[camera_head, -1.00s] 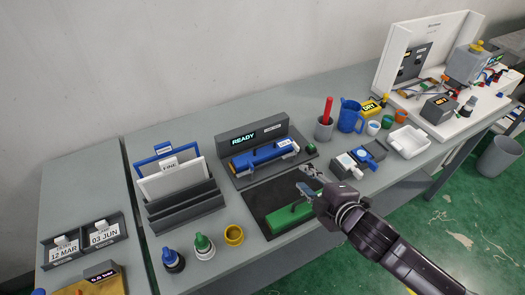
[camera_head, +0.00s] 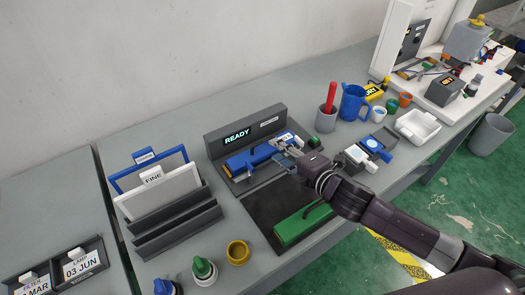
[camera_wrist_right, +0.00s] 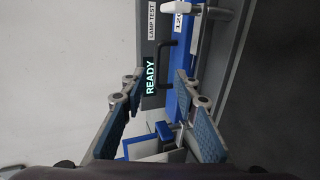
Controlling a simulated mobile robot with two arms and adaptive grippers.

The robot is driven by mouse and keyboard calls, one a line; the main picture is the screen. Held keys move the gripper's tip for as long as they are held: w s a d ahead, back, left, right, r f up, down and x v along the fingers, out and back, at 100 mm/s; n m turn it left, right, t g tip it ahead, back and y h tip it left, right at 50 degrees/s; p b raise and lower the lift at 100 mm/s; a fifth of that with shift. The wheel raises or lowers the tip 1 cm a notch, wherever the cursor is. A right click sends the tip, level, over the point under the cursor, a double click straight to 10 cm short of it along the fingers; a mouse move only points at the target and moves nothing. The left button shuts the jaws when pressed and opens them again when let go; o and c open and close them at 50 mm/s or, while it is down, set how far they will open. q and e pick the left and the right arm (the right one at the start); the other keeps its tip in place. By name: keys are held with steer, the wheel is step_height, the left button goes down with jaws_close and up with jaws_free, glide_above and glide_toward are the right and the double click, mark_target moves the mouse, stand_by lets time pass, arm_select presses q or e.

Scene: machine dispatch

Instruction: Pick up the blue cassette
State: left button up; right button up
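The blue cassette (camera_head: 250,158) lies in the dark dock (camera_head: 222,143) under a panel reading READY. It also shows in the right wrist view (camera_wrist_right: 184,98), running lengthwise beyond the fingers. My right gripper (camera_head: 285,151) is over the cassette's right part and hides some of it in the head view. In the right wrist view its two fingers (camera_wrist_right: 158,82) are apart with nothing clamped between them; the gap to the cassette is hard to judge. My left gripper is in neither view now.
A green cassette-like block (camera_head: 301,225) lies on the dark mat (camera_head: 262,206) in front of the dock. A folder rack (camera_head: 178,225) stands to the left. A red-handled tool in a grey cup (camera_head: 326,118) and a blue jug (camera_head: 353,104) stand behind right.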

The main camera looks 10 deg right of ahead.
mark_target(264, 141)
steer(key=shift+w+a+r, duration=0.1)
steer(key=shift+w+a, duration=0.1)
steer(key=shift+w, duration=0.2)
steer(key=p+x, duration=0.1)
steer(key=x, duration=0.2)
steer(key=shift+w+a+p, duration=0.25)
steer(key=shift+p, duration=0.15)
steer(key=shift+w+a, duration=0.15)
steer(key=shift+w, duration=0.15)
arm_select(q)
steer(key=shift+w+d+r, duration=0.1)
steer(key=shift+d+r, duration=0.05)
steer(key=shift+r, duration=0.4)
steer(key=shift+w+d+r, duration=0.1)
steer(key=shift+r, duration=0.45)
arm_select(e)
steer(key=shift+w+f, duration=0.15)
steer(key=shift+f, duration=0.15)
steer(key=shift+c, duration=0.2)
jaws_close()
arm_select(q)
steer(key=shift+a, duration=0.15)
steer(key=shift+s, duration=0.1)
arm_select(e)
steer(key=shift+r, duration=0.1)
